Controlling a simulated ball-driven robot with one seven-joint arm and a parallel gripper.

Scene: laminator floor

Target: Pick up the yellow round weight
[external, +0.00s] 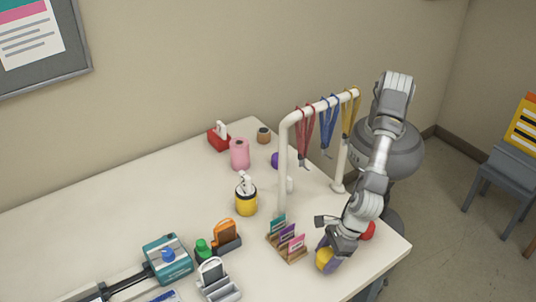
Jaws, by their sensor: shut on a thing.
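The yellow round weight (324,258) is at the front right of the white table, next to the small wooden card rack. My gripper (329,256) reaches down over it from the upper right and is shut on it. The gripper's fingers cover part of the weight. I cannot tell from this view whether the weight touches the table or is slightly above it.
A card rack (287,246) stands just left of my gripper. A red round thing (368,230) is close behind my wrist, partly hidden. A white stand (283,165) with hanging lanyards rises behind. A yellow pot (246,202) stands further left.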

